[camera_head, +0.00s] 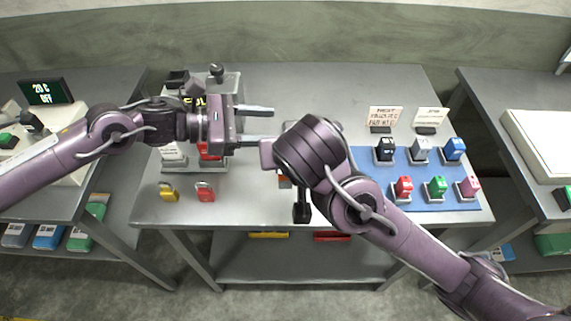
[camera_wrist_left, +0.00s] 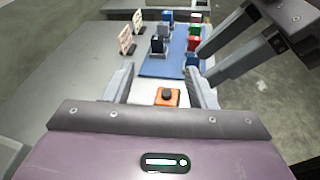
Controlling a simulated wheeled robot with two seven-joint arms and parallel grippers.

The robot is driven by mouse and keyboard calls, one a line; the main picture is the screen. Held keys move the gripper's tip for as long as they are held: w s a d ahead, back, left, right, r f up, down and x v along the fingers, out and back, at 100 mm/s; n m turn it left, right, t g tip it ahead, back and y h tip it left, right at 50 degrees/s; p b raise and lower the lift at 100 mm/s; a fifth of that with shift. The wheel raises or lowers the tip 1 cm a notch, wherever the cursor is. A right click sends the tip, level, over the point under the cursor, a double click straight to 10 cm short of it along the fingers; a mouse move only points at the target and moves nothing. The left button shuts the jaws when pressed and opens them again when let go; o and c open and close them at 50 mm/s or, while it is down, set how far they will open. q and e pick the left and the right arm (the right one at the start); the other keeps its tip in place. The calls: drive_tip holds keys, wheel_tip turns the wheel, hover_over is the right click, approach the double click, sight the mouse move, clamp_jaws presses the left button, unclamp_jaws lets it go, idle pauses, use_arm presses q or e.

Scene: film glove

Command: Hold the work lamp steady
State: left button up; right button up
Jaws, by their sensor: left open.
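My left gripper (camera_head: 258,124) is open and empty above the middle table, its fingers pointing right. I cannot clearly make out a work lamp. A small orange block with a black knob (camera_wrist_left: 167,96) shows between the left fingers in the left wrist view, beyond and below them. A dark upright piece (camera_head: 302,207) stands out below my right wrist at the table's front edge; I cannot tell what it is. My right arm covers the table's middle. The right gripper's grey fingers (camera_wrist_left: 235,52) show at the upper right in the left wrist view; their grip is unclear.
A blue mat (camera_head: 421,196) carries several coloured blocks, with two small signs (camera_head: 385,117) behind it. A yellow padlock (camera_head: 168,191) and a red padlock (camera_head: 205,192) lie front left. The table's back middle (camera_head: 340,85) is clear. Side tables stand left and right.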

sight(281, 176)
use_arm(q)
drive_tip(key=s+a+f+n+y, duration=0.1)
drive_tip(key=f, duration=0.3)
drive_tip(key=a+f+y, duration=0.1)
drive_tip(key=a+f, duration=0.1)
drive_tip(key=f, duration=0.2)
drive_tip(key=s+a+f+n+y, duration=0.1)
drive_tip(key=f, duration=0.3)
drive_tip(key=shift+s+a+f+n, duration=0.25)
drive_tip(key=shift+s+a+n, duration=0.05)
drive_tip(key=shift+x, duration=4.9)
drive_tip(key=shift+w+r, duration=0.1)
drive_tip(key=shift+w, duration=0.05)
drive_tip(key=c, duration=0.7)
use_arm(e)
clamp_jaws()
